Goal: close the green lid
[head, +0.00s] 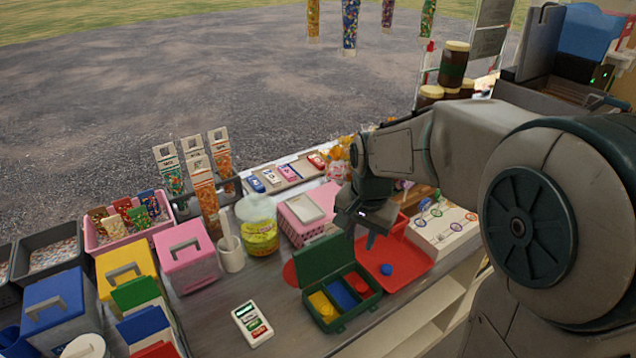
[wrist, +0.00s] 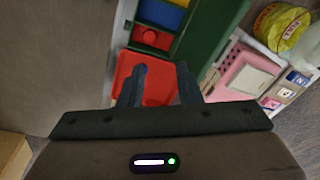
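A green box (head: 343,322) stands on the counter with its green lid (head: 324,256) raised at the back. Its compartments are yellow, blue and red inside. In the wrist view the lid (wrist: 216,32) runs along the right of the box's blue (wrist: 160,14) and red (wrist: 150,38) compartments. My gripper (head: 370,240) is right of the lid in the head view, above a red tray (head: 412,258). In the wrist view my gripper (wrist: 161,84) has its two fingers apart with nothing between them. I see no clear contact with the lid.
A blue ball (head: 386,269) lies in the red tray. A pink case (head: 298,222) and a yellow-filled jar (head: 257,232) stand behind the box.

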